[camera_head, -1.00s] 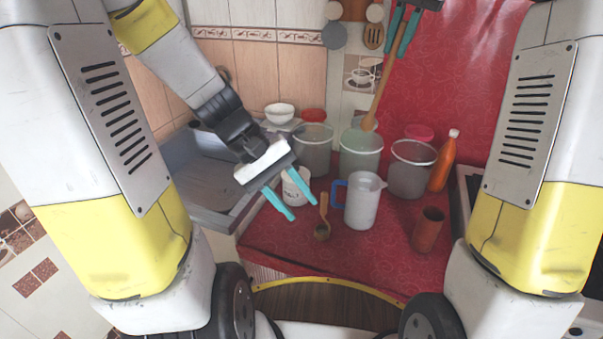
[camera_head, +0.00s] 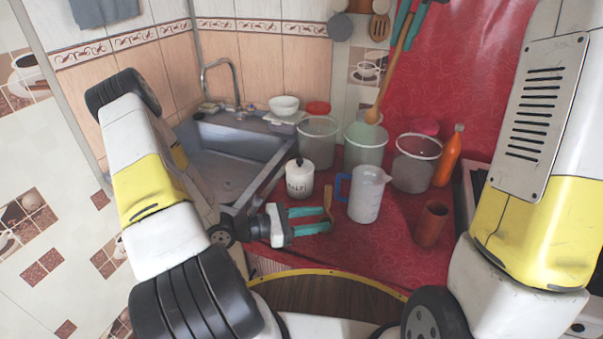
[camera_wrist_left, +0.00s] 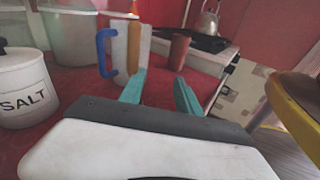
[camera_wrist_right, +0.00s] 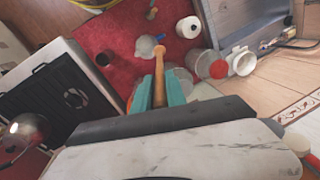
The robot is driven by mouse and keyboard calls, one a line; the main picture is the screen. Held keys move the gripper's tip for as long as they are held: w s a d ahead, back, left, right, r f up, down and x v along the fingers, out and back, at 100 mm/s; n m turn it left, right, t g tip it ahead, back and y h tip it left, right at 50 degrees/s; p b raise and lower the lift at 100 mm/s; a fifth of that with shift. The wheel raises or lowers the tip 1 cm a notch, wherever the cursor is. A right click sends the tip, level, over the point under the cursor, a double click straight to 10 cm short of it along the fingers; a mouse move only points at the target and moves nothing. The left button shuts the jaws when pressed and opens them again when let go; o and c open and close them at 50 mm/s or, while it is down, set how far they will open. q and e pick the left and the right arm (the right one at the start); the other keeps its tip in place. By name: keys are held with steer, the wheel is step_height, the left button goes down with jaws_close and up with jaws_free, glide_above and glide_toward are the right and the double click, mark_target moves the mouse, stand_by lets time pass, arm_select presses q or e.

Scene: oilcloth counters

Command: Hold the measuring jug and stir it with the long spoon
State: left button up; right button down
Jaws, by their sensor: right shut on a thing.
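The translucent white measuring jug (camera_head: 368,200) with a blue handle (camera_head: 342,186) stands upright on the red counter; its handle (camera_wrist_left: 102,52) also shows in the left wrist view. My left gripper (camera_head: 330,220) is low to the left of the jug, open, pointing right; it is apart from the jug. My right gripper (camera_head: 408,28), at the top of the head view, is shut on the long wooden spoon (camera_head: 392,68). The spoon hangs downward, its lower end over the rear buckets in the head view; it also shows in the right wrist view (camera_wrist_right: 159,75).
A sink (camera_head: 225,160) lies at left.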

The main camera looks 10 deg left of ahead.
arm_select(q)
steer(key=w+a+f+n+t+y, duration=0.1)
steer(key=n+t, duration=0.1)
steer(key=w+a+f+n+t+y, duration=0.1)
steer(key=w+a+n+t, duration=0.1)
steer(key=w+a+f+n+t+y, duration=0.1)
steer(key=w+f+t, duration=0.1)
steer(key=shift+w+a+n+t, duration=0.1)
steer(key=shift+a+n+t, duration=0.1)
steer(key=shift+n+t, duration=0.15)
steer(key=shift+y, duration=0.3)
steer(key=x, duration=1.1)
steer(key=shift+w+d, duration=0.25)
steer(key=shift+w, duration=0.05)
jaws_close()
